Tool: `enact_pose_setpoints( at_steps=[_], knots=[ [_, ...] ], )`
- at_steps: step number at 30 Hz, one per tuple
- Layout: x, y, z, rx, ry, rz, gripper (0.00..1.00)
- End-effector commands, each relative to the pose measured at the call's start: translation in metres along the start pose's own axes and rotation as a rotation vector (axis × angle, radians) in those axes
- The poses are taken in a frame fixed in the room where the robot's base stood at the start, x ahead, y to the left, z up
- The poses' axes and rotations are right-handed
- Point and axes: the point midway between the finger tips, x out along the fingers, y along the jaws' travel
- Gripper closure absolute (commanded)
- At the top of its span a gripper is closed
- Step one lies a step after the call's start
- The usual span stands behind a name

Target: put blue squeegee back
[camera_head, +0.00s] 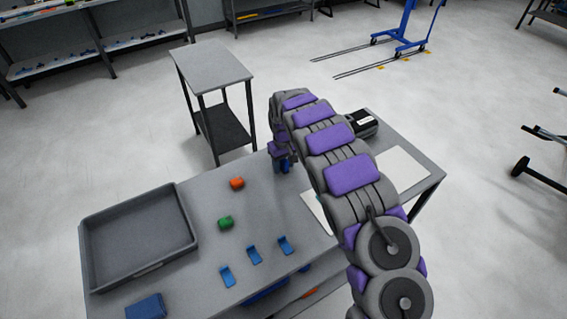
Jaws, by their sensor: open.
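My gripper (284,166) is low over the far side of the grey table, left of the white sheet. It is open. A small patch of blue (285,164) shows at its fingertips; I cannot tell whether this is the blue squeegee or how it touches the fingers. Three small blue pieces (254,255) stand in a slanting row near the front of the table, apart from my gripper. My arm hides part of the table's right side.
A large empty grey tray (187,236) sits on the left of the table. A blue folded item (146,306) lies at the front left corner. A white sheet (404,166) and a black device (362,123) lie to the right. A side table (211,67) stands behind.

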Motion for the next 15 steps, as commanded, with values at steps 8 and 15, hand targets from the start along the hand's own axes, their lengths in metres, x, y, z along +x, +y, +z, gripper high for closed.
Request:
enact_pose_setpoints(
  at_steps=[8,15],
  knots=[
    [-0.006,0.0,0.0,0.0,0.0,0.0,0.49],
    [-0.038,0.0,-0.001,0.0,0.003,0.002,0.49]
  ],
)
